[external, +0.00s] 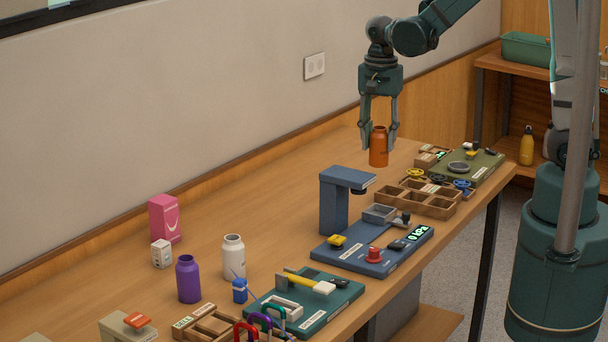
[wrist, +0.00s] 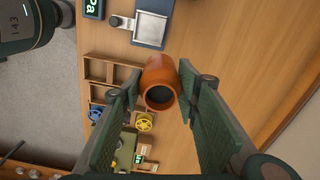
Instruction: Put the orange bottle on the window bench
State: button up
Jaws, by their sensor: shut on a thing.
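The orange bottle (external: 378,150) is between the two fingers of my gripper (external: 379,136) over the far part of the long wooden bench (external: 290,205) in the external view. My gripper is shut on it, and the bottle looks upright. In the wrist view the bottle (wrist: 160,76) shows its round dark mouth between the green finger pads. I cannot tell whether its base touches the bench top. A dark-framed pane (external: 60,14) shows at the upper left, above the wall behind this bench; I cannot tell for sure that this is the window bench.
A wooden compartment tray (external: 413,207), a blue device (external: 335,200) and a green board (external: 475,168) stand near the bottle. A purple bottle (external: 188,280) and a white bottle (external: 233,258) stand at the near end. A shelf (external: 510,68) with a yellow bottle (external: 526,147) is behind.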

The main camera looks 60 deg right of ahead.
jog(key=w+a+p, duration=0.1)
jog(key=w+a, duration=1.6)
jog(key=a, duration=0.3)
jog(key=w+a+f, duration=0.1)
jog(key=w+a, duration=0.2)
jog(key=a, duration=0.9)
jog(key=w+a+f+p, duration=0.1)
jog(key=w+a+f, duration=0.1)
jog(key=a, duration=1.1)
jog(key=shift+w+f, duration=0.25)
jog(key=shift+w, duration=0.65)
jog(key=shift+d, duration=0.1)
notch_tip(320, 180, down, 6)
jog(key=shift+f+p, duration=0.15)
jog(key=shift+p, duration=0.15)
jog(key=shift+f, duration=0.1)
jog(key=shift+f, duration=1.75)
jog(key=shift+f, duration=0.15)
